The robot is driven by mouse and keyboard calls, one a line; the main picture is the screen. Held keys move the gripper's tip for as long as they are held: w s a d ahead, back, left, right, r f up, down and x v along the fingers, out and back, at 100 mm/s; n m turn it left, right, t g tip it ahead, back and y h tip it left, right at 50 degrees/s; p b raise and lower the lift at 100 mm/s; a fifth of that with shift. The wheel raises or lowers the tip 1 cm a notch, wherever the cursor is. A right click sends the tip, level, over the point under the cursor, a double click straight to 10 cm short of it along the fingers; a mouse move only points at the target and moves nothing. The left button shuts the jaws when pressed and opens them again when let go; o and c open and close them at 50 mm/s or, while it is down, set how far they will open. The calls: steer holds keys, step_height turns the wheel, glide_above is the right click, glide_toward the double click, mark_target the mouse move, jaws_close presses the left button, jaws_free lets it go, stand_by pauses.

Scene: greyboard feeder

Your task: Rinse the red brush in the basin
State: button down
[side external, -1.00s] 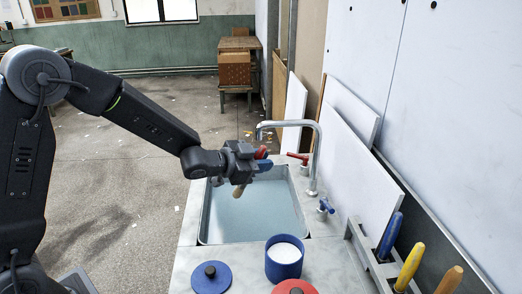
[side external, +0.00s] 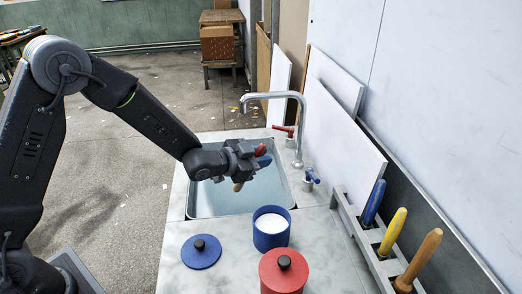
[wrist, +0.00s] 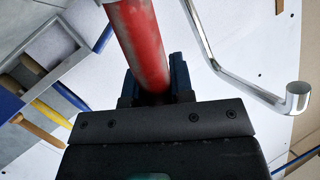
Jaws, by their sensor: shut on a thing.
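My gripper (side external: 263,156) is shut on the red brush (side external: 260,148), over the basin (side external: 203,207) in the side view. A small red part shows above the blue-tipped jaws, and a tan end hangs below them. In the wrist view the worn red shaft of the brush (wrist: 140,40) rises from between the jaws (wrist: 155,88). The basin holds pale water. I cannot tell whether the tan end touches it; the arm and gripper hide part of the basin.
A metal tap (side external: 302,125) arches over the basin's far side, beside red (side external: 284,130) and blue (side external: 311,178) handles. A blue pot (side external: 271,229) with white contents, a blue lid (side external: 201,251), a red lidded pot (side external: 284,272) and a tool rack (side external: 347,211) stand nearer.

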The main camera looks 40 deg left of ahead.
steer(key=s+a+f, duration=0.1)
steer(key=a+f, duration=0.3)
steer(key=f, duration=0.5)
stand_by(0.5)
steer(key=shift+f, duration=0.1)
steer(key=shift+s+d, duration=0.1)
steer(key=shift+d, duration=0.4)
steer(key=shift+a, duration=0.15)
steer(key=shift+a, duration=0.3)
steer(key=shift+d, duration=0.15)
stand_by(0.4)
steer(key=shift+d, duration=0.3)
steer(key=shift+a, duration=0.1)
